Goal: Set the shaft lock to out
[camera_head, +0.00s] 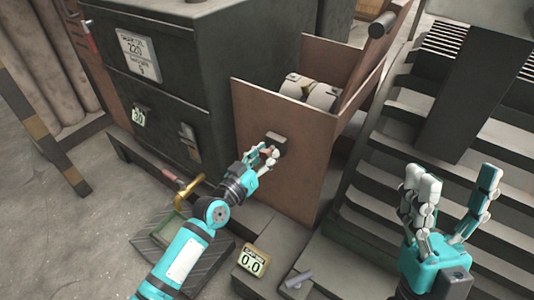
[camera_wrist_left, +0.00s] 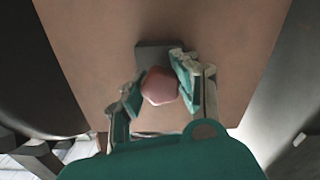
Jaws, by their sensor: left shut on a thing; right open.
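The shaft lock appears to be the dark block (camera_head: 276,142) with a reddish knob (camera_wrist_left: 160,86) on the brown panel (camera_head: 300,185). My left gripper (camera_head: 266,155) is shut on the knob in front of the panel. In the left wrist view its fingers (camera_wrist_left: 158,92) stand on both sides of the knob, and the dark block (camera_wrist_left: 152,54) shows behind it. In the head view the fingers hide most of the knob. My right gripper (camera_head: 450,195) is open and empty at the lower right, in front of the stairs, with its fingers pointing up.
A dark cabinet (camera_head: 215,90) with a "220" label (camera_head: 139,55) and a "30" plate (camera_head: 139,118) stands left of the panel. Metal stairs (camera_head: 385,190) rise on the right.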

